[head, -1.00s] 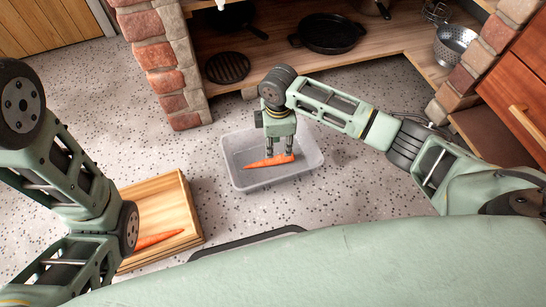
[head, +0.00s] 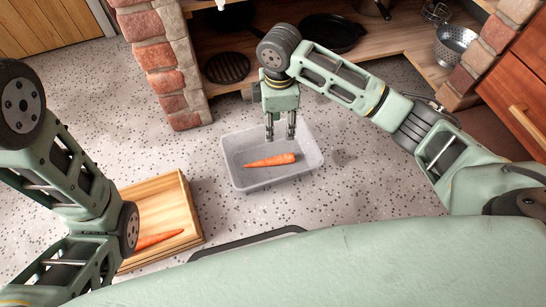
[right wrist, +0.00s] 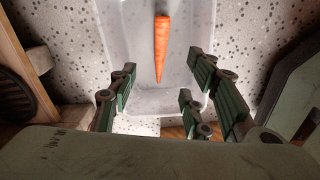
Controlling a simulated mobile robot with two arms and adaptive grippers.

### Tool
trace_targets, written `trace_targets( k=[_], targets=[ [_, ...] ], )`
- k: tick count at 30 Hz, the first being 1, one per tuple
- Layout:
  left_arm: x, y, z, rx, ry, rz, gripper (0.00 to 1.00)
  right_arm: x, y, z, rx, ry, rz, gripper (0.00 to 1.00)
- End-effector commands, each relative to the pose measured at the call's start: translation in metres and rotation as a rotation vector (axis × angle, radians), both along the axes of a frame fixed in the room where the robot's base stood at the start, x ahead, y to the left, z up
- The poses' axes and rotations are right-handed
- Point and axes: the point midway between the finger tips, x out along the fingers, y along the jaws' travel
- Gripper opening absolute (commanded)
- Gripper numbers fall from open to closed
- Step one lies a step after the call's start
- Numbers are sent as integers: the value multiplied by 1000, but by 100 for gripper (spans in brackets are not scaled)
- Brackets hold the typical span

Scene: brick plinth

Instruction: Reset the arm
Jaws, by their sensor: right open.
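My right gripper (head: 281,136) is open and empty above a grey plastic bin (head: 236,179). An orange carrot (head: 270,160) lies on the floor of the bin, apart from the fingers. In the right wrist view the carrot (right wrist: 162,48) lies in the bin (right wrist: 195,80), beyond the open fingers (right wrist: 168,100). My left arm shows at the left edge of the head view; its gripper is not visible.
A wooden tray (head: 178,196) with another carrot (head: 158,239) stands left of the bin, partly behind my left arm. Brick pillars (head: 165,60) flank a wooden shelf holding a black pan (head: 330,36) and a metal colander (head: 454,45). Speckled floor surrounds the bin.

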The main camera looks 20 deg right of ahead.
Motion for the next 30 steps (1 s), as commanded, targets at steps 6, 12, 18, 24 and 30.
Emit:
trace_targets(
  k=[6, 12, 18, 24, 30],
  targets=[
    [0, 0, 0, 1, -1, 0, 40, 0, 0, 19, 1, -1, 1, 44],
    [0, 0, 0, 1, -1, 0, 40, 0, 0, 21, 0, 0, 0, 44],
    [0, 0, 0, 1, -1, 0, 40, 0, 0, 20, 0, 1, 0, 44],
    [5, 0, 3, 0, 12, 0, 40, 2, 12, 22, 40, -29, -3, 44],
    [30, 1, 9, -3, 82, -3, 40, 20, 89, 46, 311, -234, -45, 44]
  ],
)
